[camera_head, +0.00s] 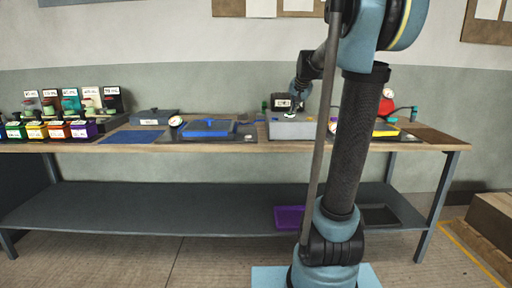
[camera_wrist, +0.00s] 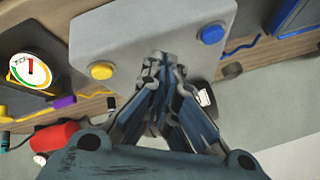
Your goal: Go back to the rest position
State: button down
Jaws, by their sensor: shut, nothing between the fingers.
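My gripper (camera_wrist: 160,62) is shut and empty in the wrist view. Its fingertips meet over a grey box (camera_wrist: 130,30) that has a yellow button (camera_wrist: 102,71) and a blue button (camera_wrist: 212,34). I cannot tell whether the fingertips touch the box. In the head view the grey box (camera_head: 291,130) stands on the bench, and my arm rises in front of the bench's right part. The gripper is small there, just above the box.
The workbench (camera_head: 230,146) holds a blue mould (camera_head: 208,128), a blue mat (camera_head: 133,137) and several coloured bins at the left. A round gauge (camera_wrist: 28,69) and a red cylinder (camera_wrist: 55,138) lie near the gripper. A purple tray (camera_head: 288,216) is on the lower shelf.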

jog(key=s+f+n+g, duration=0.1)
jog(key=s+f+n, duration=0.1)
jog(key=s+f, duration=0.6)
jog(key=s+f+n+g, duration=0.2)
jog(key=s+f, duration=0.7)
jog(key=s, duration=1.1)
jog(key=s+f+n+g, duration=0.2)
jog(key=s+f, duration=0.7)
jog(key=s, duration=0.5)
jog(key=shift+s+h, duration=0.4)
jog(key=shift+w+f+g, duration=0.25)
jog(key=shift+w+g, duration=0.05)
jog(key=shift+w, duration=0.2)
